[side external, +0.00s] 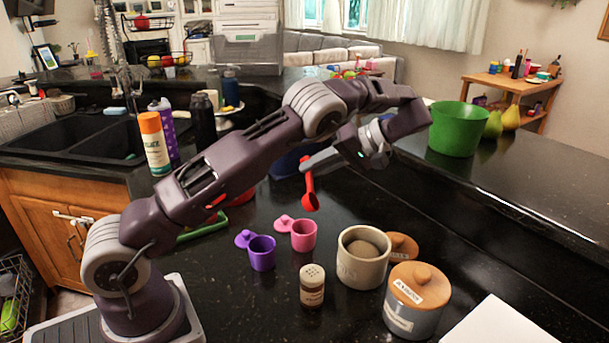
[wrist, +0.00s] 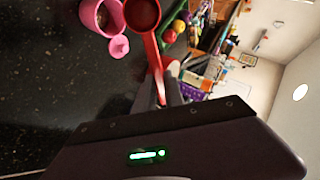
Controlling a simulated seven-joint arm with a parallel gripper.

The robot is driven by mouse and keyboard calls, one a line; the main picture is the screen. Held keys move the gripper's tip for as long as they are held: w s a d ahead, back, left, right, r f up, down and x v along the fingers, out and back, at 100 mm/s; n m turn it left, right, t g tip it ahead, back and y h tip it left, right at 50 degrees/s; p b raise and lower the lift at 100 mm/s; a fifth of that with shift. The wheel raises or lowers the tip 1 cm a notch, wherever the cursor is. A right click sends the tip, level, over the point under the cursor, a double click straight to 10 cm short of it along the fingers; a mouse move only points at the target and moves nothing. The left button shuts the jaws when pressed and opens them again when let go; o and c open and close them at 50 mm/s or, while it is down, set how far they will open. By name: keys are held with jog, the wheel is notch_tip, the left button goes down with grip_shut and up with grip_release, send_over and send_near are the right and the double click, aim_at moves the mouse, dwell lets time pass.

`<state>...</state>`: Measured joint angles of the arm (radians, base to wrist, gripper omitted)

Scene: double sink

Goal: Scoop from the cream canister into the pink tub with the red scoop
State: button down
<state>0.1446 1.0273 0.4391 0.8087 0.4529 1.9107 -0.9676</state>
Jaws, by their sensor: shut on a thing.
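My gripper (side external: 308,163) is shut on the handle of the red scoop (side external: 310,200), high above the counter. In the side view the scoop hangs from the fingers, above and apart from the pink tub (side external: 303,237). The wrist view shows the fingers (wrist: 160,88) on the handle and the scoop's round bowl (wrist: 142,14); I cannot tell whether it holds anything. The cream canister (side external: 348,272) stands open to the right of the pink tub, with brown contents.
A purple tub (side external: 262,256) stands left of the pink one. A shaker (side external: 312,287), a wooden lid (side external: 403,245) and a grey wooden-lidded canister (side external: 412,312) are near the cream canister. A green bowl (side external: 457,130) sits on the raised ledge. The sink (side external: 95,140) is at left.

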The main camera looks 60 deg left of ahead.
aim_at(345, 235)
jog(key=s+d+r+n+t+h, duration=0.25)
jog(key=d+r+n+t, duration=0.2)
jog(key=d+n, duration=0.55)
jog(key=shift+m+y, duration=0.3)
jog(key=shift+y, duration=0.15)
jog(key=d+f, duration=0.1)
jog(key=f, duration=0.2)
jog(key=d+f, duration=0.1)
jog(key=f, duration=0.3)
jog(key=d+f, duration=0.1)
jog(key=f, duration=0.2)
jog(key=shift+w+d+f, duration=0.2)
jog(key=shift+w+d, duration=0.15)
notch_tip(345, 235, up, 11)
jog(key=shift+a, duration=0.25)
jog(key=shift+s, duration=0.1)
jog(key=shift+a, duration=0.1)
